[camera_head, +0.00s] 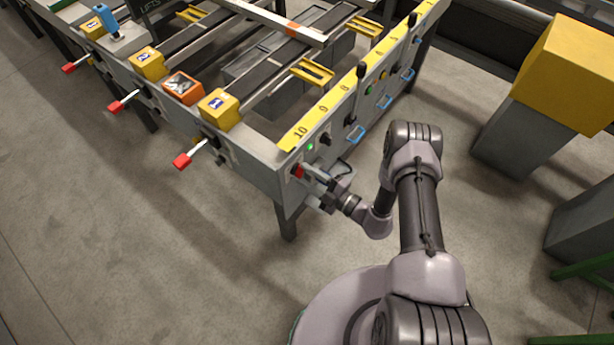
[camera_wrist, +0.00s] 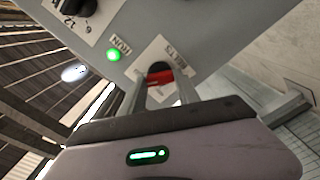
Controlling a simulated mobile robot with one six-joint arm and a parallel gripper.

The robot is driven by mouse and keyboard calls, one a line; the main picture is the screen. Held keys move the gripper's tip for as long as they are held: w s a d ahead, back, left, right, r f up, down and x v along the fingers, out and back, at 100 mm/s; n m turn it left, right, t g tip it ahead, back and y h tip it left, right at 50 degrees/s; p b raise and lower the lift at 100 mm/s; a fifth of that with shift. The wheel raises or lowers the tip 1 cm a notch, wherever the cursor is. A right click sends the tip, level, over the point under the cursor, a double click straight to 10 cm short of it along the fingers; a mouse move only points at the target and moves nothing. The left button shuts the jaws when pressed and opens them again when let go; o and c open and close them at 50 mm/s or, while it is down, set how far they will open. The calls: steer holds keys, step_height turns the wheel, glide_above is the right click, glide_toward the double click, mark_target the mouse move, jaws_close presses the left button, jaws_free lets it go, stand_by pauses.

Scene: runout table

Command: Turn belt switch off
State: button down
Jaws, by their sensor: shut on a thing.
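The belt switch (camera_wrist: 159,77) has a red handle over a dark hub, on a pale plate with a label that reads upside down as BELTS in the wrist view. In the head view its red handle (camera_head: 297,170) shows at the near corner of the table's end panel. My gripper (camera_head: 306,173) reaches it from the right; in the wrist view its two fingers (camera_wrist: 160,90) stand on either side of the red handle, shut on it. The fingers hide part of the handle.
The runout table's panel (camera_head: 270,172) carries a black knob (camera_head: 326,140), a lit green lamp (camera_head: 310,146) and blue handles (camera_head: 356,135). Red-tipped levers (camera_head: 183,161) stick out on the left side. A yellow-topped grey cabinet (camera_head: 570,70) stands at right. The floor at left is clear.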

steer(key=shift+n+b, duration=0.85)
steer(key=shift+n, duration=6.75)
steer(key=c, duration=0.9)
jaws_free()
steer(key=shift+d, duration=0.15)
steer(key=p+v, duration=0.3)
steer(key=v, duration=1.4)
steer(key=shift+s, duration=0.15)
